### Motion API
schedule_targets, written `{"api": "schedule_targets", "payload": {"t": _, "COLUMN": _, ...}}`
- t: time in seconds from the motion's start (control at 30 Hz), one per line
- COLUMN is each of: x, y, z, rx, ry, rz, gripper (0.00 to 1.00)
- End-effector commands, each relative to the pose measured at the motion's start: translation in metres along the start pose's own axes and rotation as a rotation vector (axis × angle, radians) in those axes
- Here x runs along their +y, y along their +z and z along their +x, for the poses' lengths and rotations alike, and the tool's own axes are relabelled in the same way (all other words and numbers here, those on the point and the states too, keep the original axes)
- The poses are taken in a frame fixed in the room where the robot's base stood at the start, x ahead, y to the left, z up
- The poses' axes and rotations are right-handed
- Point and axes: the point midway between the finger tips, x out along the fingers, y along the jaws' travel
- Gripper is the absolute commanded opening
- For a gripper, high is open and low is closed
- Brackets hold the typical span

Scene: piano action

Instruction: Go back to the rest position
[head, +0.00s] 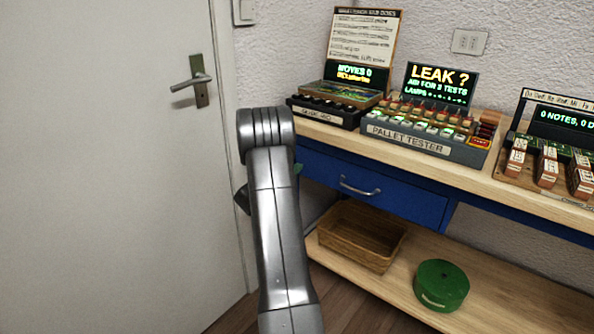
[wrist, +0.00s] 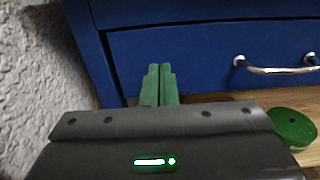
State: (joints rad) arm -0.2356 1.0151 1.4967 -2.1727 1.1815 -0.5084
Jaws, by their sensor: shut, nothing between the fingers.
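My gripper (wrist: 159,85) shows in the wrist view with its two green fingers together and nothing between them. It points at the left part of the blue bench front, below and left of the drawer handle (wrist: 278,68). I cannot tell whether the fingertips touch the blue front. In the head view my grey arm rises in front of the door and the bench's left end, and it hides most of the gripper.
The wooden bench (head: 505,195) carries the pallet tester (head: 420,143) and other devices. Its blue drawer (head: 325,178) is closed. A wicker basket (head: 362,232) and a green round object (head: 441,285) are on the lower shelf. A white door (head: 110,170) stands left.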

Motion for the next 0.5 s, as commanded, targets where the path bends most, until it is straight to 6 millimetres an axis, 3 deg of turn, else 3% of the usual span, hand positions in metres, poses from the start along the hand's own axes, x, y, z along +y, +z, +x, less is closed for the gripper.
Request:
{"api": "schedule_targets", "payload": {"t": 0.2, "x": 0.001, "y": 0.0, "z": -0.048, "rx": 0.004, "ry": 0.003, "rz": -0.002, "gripper": 0.0}}
{"api": "schedule_targets", "payload": {"t": 0.5, "x": 0.0, "y": -0.001, "z": -0.072, "rx": 0.002, "ry": 0.0, "rz": -0.001, "gripper": 0.0}}
